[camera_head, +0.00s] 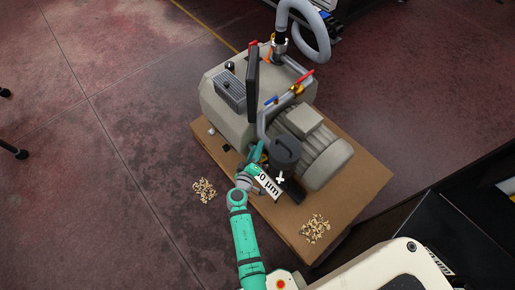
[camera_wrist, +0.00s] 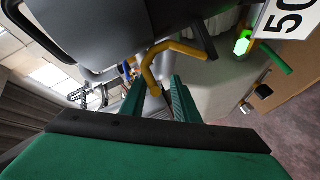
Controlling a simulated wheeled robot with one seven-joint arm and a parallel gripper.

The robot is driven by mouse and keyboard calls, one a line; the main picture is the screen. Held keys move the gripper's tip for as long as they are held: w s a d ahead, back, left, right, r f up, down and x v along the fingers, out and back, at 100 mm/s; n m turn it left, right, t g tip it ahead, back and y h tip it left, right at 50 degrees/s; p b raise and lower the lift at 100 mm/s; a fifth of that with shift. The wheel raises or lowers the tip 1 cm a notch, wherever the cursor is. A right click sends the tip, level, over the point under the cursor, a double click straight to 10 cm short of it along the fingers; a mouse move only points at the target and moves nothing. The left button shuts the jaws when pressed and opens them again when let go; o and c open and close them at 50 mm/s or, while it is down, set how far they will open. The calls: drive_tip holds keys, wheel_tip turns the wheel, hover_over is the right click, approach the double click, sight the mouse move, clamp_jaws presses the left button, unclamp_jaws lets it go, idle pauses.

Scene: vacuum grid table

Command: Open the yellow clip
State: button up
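The yellow clip (camera_wrist: 172,47) is a bent yellow bar beside the dark rounded housing in the wrist view. Its lower bend comes down between the tips of my green gripper fingers (camera_wrist: 157,84). The fingers are apart, and I cannot tell whether either touches the clip. In the head view my gripper (camera_head: 253,160) is at the left side of the black round filter housing (camera_head: 285,150) on the pump. The clip cannot be made out in the head view, where my gripper and the housing block that spot.
The grey pump (camera_head: 224,105) stands on a brown board (camera_head: 345,205). Red-handled pipework (camera_head: 300,83) rises behind the housing. A white label (camera_head: 268,185) is close to my gripper. Piles of small pale pieces lie on the board (camera_head: 314,229) and the floor (camera_head: 204,190). Open floor is at left.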

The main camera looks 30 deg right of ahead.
drive_tip(key=v, duration=0.9)
drive_tip(key=shift+s+a, duration=0.15)
